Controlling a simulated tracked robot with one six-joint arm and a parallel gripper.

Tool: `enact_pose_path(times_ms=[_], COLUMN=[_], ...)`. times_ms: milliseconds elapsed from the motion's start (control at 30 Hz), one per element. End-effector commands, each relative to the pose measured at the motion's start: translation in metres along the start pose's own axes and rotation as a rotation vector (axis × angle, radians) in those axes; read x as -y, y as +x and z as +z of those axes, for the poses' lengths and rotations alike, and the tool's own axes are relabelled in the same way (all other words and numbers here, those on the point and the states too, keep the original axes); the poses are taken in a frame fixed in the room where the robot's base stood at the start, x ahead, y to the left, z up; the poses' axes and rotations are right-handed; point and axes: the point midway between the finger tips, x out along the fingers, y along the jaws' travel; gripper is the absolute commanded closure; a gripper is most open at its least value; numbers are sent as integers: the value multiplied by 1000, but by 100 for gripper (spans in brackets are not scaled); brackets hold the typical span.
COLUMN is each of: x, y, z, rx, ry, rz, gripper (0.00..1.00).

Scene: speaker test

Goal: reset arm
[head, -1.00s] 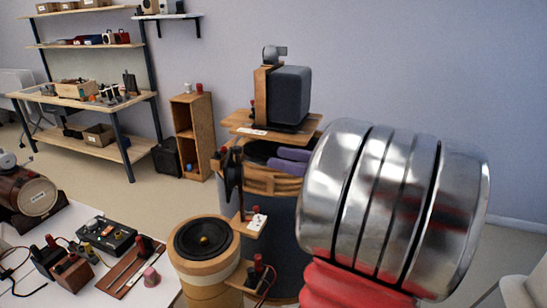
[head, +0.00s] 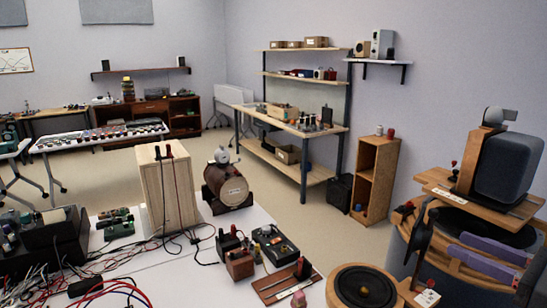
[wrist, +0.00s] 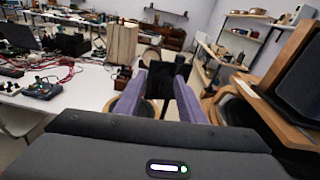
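My gripper (head: 457,243) shows at the right edge of the head view. Its two purple fingers are spread apart with a gap between them. In the wrist view the gripper (wrist: 158,82) points away over the dark wrist housing, and I see nothing held between the fingers. A dark upright piece (wrist: 160,72) shows in the gap, seemingly beyond the fingertips. In the head view the fingers lie below a wooden shelf with a dark grey speaker (head: 508,163). The rest of my arm is out of the head view.
A white table (head: 240,220) holds a wooden box (head: 167,190), a small barrel (head: 228,188), electronics and wires. A round wooden speaker (head: 362,288) stands close to the left of the gripper.

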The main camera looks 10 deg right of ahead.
Motion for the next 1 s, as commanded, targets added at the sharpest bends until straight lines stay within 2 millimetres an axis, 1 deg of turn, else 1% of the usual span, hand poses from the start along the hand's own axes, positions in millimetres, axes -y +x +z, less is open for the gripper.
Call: enact_pose_path(times_ms=[33, 100, 200, 267, 300, 400, 567, 700, 800, 1000], x=[-13, -33, -63, -81, -93, -121, -162, -192, -209, -235], y=[14, 31, 52, 62, 68, 79, 89, 90, 88, 81], z=[-3, -11, -23, -31, -36, -50, -70, -87, -97, -114], rx=[-36, -94, -180, -229, -259, -332, -432, -505, -546, -607], ry=[-33, -87, -179, -237, -279, -388, -579, -762, -901, -1197], rz=[40, 101, 192, 248, 287, 382, 538, 675, 774, 967], gripper=[64, 64, 64, 64, 64, 64, 64, 64, 64, 64])
